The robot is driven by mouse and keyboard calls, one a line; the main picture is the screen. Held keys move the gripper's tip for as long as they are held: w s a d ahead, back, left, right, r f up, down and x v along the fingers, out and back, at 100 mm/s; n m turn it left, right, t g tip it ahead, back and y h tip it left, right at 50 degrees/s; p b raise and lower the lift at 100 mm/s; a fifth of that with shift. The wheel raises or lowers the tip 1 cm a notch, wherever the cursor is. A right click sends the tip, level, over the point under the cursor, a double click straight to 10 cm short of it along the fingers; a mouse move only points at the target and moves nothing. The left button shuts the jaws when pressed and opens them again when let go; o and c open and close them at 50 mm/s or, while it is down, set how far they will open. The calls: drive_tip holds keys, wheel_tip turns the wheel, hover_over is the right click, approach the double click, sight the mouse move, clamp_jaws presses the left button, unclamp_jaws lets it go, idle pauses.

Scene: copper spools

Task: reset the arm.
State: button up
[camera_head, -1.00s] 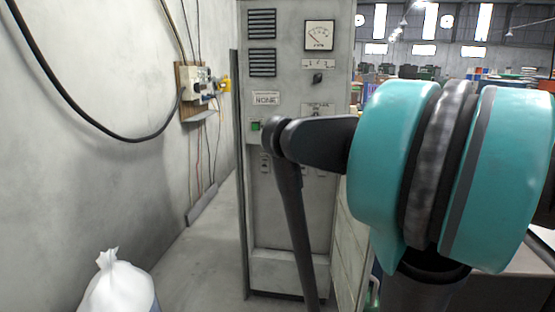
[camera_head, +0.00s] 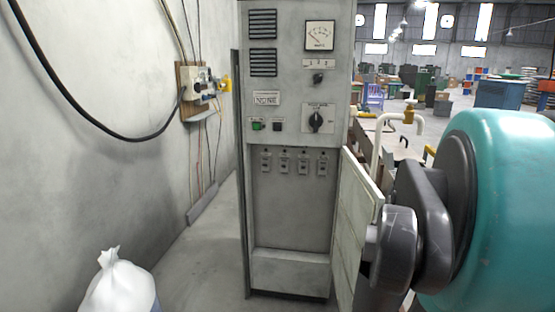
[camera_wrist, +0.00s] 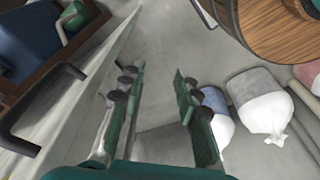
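My arm shows at the right of the head view as a teal housing (camera_head: 508,205) with dark grey joint parts. My gripper is outside the head view. In the wrist view my gripper (camera_wrist: 160,85) is open, its two green-padded fingers apart with nothing visible between them. Grey floor lies beyond the fingertips.
A grey control cabinet (camera_head: 292,190) stands ahead, its open door (camera_head: 352,215) close to my arm. A white sack (camera_head: 119,285) lies by the left wall. The wrist view shows more sacks (camera_wrist: 264,108), a round wooden top (camera_wrist: 275,25) and a dark handle (camera_wrist: 35,105).

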drive_tip(key=s+a+f+m+t+h, duration=0.1)
drive_tip(key=s+a+f+m+t, duration=0.1)
drive_tip(key=a+f+m, duration=0.5)
drive_tip(key=shift+f+m+t, duration=0.3)
drive_tip(key=shift+f, duration=0.05)
drive_tip(key=shift+a, duration=0.1)
idle(0.4)
